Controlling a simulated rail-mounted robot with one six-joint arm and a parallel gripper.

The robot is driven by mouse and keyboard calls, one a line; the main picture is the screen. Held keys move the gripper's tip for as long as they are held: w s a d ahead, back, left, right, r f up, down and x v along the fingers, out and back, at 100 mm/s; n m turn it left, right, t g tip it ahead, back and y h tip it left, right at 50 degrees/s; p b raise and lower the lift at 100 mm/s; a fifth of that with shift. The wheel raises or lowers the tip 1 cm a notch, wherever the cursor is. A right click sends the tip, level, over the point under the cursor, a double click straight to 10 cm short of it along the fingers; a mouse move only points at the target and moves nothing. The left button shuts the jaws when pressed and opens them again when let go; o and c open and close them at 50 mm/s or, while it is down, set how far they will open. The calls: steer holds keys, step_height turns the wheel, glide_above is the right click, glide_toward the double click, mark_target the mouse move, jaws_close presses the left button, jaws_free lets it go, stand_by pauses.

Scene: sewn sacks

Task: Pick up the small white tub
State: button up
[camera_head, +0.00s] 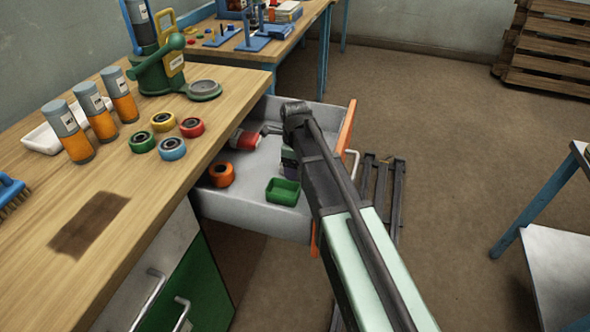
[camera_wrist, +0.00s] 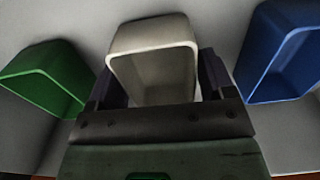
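The small white tub (camera_wrist: 152,48) is in the middle of the wrist view, its open mouth facing the camera. My gripper (camera_wrist: 160,80) has one finger on each side of it; the fingers are spread apart. The tub's walls lie close to the fingers, and I see no clear sign of a grip. In the head view my gripper (camera_head: 289,160) is down in the open drawer (camera_head: 245,207), mostly hidden behind my arm. The white tub is hidden there.
A green tub (camera_wrist: 45,78) lies to the left and a blue tub (camera_wrist: 280,50) to the right. The drawer also holds an orange ring (camera_head: 222,175) and a red object (camera_head: 246,140). The workbench (camera_head: 150,200) stands left of the drawer.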

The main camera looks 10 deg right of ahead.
steer(key=c, duration=0.6)
steer(key=shift+r, duration=0.15)
